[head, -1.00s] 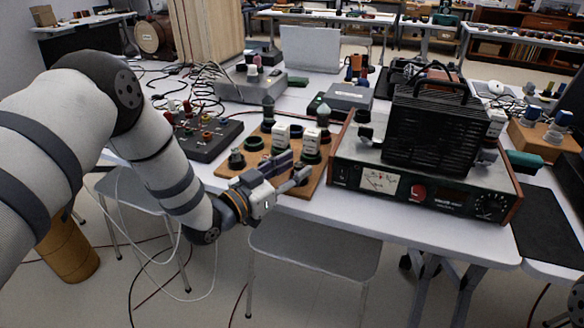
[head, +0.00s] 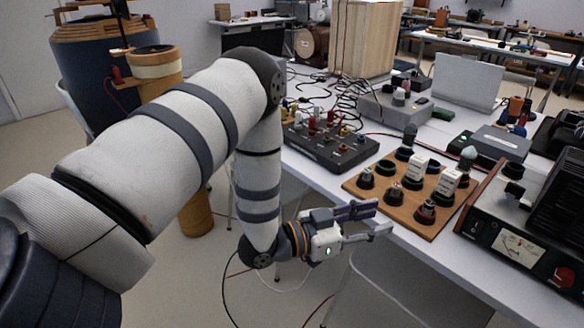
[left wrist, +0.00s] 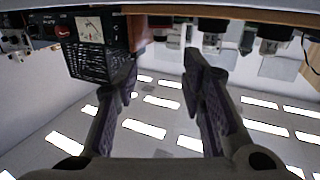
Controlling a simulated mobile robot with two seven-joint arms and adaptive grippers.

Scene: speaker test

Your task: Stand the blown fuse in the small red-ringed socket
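A brown wooden board (head: 378,181) holds several dark round sockets and two white-bodied fuses, one at the middle (head: 417,167) and one to its right (head: 448,182). I cannot tell which fuse is blown. A socket with a reddish ring (head: 427,212) is at the board's front right; another low socket (head: 397,195) is left of it. My left gripper (head: 384,219) is just in front of the board's near edge in the picture, fingers apart. In the left wrist view the left gripper (left wrist: 160,85) is open with nothing between its fingers. My right gripper is out of view.
A black terminal box (head: 335,150) with coloured posts and wires stands left of the board. A power unit with a meter (head: 517,248) stands close on the right. A grey stool (head: 400,290) is below the table's front edge.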

